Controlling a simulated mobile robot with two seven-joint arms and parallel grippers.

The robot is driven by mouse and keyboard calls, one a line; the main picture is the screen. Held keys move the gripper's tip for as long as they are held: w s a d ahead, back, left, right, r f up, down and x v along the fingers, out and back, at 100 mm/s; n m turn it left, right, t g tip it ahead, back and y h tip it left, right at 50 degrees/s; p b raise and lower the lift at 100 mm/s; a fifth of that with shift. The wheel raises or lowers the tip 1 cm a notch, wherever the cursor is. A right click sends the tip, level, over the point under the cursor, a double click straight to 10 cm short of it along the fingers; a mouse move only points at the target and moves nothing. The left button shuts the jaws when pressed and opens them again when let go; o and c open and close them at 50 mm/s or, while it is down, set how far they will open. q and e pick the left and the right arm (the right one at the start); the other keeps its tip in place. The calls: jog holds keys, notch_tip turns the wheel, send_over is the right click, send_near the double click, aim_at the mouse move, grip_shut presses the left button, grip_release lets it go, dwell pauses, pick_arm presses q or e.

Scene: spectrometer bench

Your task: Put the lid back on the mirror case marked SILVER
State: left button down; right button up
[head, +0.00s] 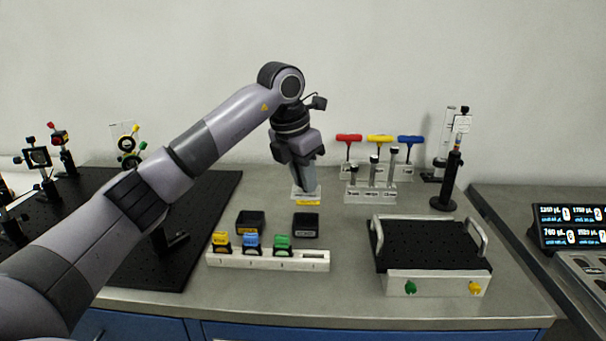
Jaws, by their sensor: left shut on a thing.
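My left gripper (305,186) points down over the back middle of the bench. It is shut on a pale, clear-looking flat lid (296,194). A yellow strip shows at the lid's lower edge; I cannot tell whether it belongs to the lid or to a thing behind it. Two small black cases sit in front of and below the gripper. The right case (306,219) has a greyish label too small to read, and lies almost straight in front of the lid. The left case (250,218) has a yellow label. My right gripper is not in view.
A white rail (268,260) with yellow, blue and green holders stands in front of the cases. A handled black-topped platform (430,245) is at right. Behind stand a rack of colored hex keys (380,170), posts in a holder (371,196) and a black stand (444,203). A black breadboard (222,190) is left.

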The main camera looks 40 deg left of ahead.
aim_at(305, 194)
pick_arm(q)
notch_tip(305, 194, down, 4)
jog(key=b, duration=0.4)
jog(key=shift+f, duration=0.95)
jog(key=shift+p, duration=0.3)
dwell(0.6)
jog(key=shift+f, duration=0.15)
dwell(0.8)
jog(key=shift+p, duration=0.4)
dwell(0.5)
jog(key=c, duration=0.5)
grip_release()
